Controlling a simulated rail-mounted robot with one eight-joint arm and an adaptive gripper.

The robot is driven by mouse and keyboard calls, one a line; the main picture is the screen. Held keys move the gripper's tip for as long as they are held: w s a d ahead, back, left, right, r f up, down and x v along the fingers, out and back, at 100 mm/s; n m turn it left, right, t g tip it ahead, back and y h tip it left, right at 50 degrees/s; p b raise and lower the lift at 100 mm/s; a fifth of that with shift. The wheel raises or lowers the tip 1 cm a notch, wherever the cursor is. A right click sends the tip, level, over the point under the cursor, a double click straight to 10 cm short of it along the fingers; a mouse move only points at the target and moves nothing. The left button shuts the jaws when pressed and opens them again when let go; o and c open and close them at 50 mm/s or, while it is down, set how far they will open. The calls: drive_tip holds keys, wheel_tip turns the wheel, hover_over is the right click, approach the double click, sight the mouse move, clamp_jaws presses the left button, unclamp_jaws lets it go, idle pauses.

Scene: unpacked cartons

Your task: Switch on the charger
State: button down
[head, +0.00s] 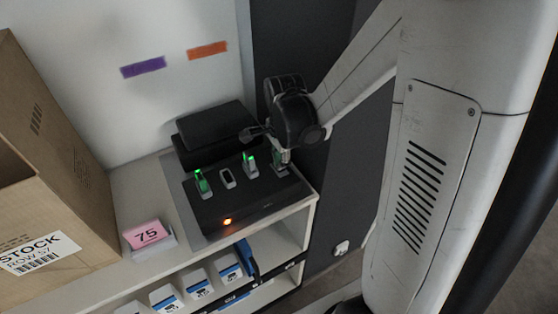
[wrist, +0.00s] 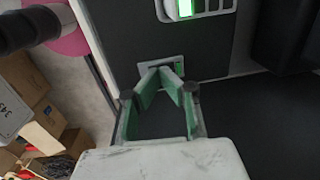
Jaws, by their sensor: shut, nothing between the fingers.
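The charger (head: 258,203) is a black panel on top of a white shelf unit in the head view. It has a row of small grey-framed slots; two show green lights, one (head: 228,178) looks dark, and an orange light (head: 227,221) glows near the front edge. My gripper (head: 281,168) is at the right end of this row. In the wrist view my gripper (wrist: 163,72) has its green fingers closed together at the tips, over a grey-framed slot on the black panel. The tips hide most of this slot, and contact cannot be told. A green-lit slot (wrist: 185,8) is above it.
A black box-like block (head: 215,130) stands behind the panel. A pink card marked 75 (head: 146,234) and an open carton (head: 60,160) are to the left. Boxes with blue fronts (head: 198,283) fill the shelf below. A dark wall is close on the right.

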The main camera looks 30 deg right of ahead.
wheel_tip(320, 180, up, 14)
drive_tip(key=w+p, duration=0.1)
drive_tip(key=p, duration=0.1)
drive_tip(key=shift+w, duration=0.35)
idle(0.3)
drive_tip(key=s+a+n+t+b, duration=0.2)
drive_tip(key=s+n+t+b, duration=0.1)
drive_tip(key=s+n, duration=0.4)
drive_tip(key=s+a+n+t+b, duration=0.3)
drive_tip(key=s+n, duration=0.4)
drive_tip(key=n, duration=0.3)
drive_tip(key=shift+s+a+f+b, duration=0.3)
drive_tip(key=shift+s+a+f, duration=0.05)
drive_tip(key=shift+s+f, duration=0.1)
idle(0.4)
